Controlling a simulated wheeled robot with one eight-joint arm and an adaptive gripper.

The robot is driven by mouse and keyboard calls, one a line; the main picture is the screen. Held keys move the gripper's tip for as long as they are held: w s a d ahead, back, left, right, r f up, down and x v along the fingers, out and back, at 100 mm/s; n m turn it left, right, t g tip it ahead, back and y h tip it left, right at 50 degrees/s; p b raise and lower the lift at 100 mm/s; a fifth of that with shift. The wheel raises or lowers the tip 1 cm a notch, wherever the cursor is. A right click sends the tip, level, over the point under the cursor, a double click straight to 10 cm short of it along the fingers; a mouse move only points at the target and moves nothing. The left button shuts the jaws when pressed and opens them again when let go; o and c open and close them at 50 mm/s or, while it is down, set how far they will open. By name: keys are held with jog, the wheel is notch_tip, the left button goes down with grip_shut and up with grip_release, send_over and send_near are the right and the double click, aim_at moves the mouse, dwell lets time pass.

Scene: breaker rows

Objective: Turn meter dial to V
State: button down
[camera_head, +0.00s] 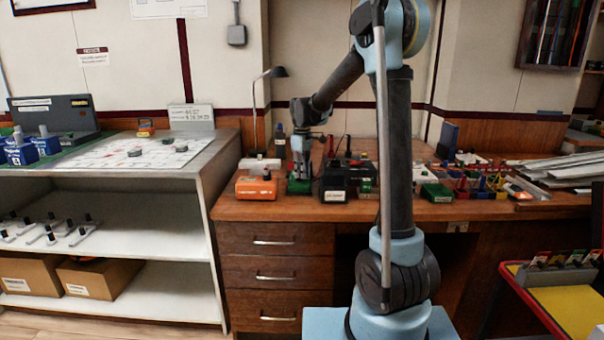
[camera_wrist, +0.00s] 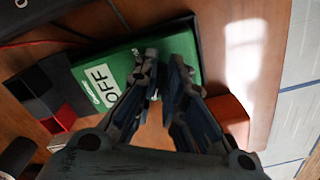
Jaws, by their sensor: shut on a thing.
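The green meter (camera_wrist: 121,62) lies on the wooden desk, with a white OFF label (camera_wrist: 100,86) on its face. In the head view the meter (camera_head: 299,187) sits between an orange box and a black box. My gripper (camera_wrist: 163,70) points down over the meter's face, with its fingertips close together. It is shut on the meter dial, which the fingertips hide almost fully, so I cannot read where the dial points. In the head view my gripper (camera_head: 301,170) is right above the meter.
An orange box (camera_head: 256,188) stands close on the left and a black box (camera_head: 334,184) on the right. A desk lamp (camera_head: 268,74) rises behind. More small parts and metal strips (camera_head: 560,168) cover the desk's right side.

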jog(key=shift+m, duration=0.3)
jog(key=m, duration=0.5)
jog(key=shift+s+a, duration=0.2)
jog(key=m, duration=0.6)
jog(key=shift+s+a, duration=0.1)
jog(key=shift+a, duration=0.2)
jog(key=c, duration=1.7)
grip_release()
jog(key=shift+o, duration=0.2)
jog(key=shift+r, duration=0.1)
notch_tip(320, 180, up, 12)
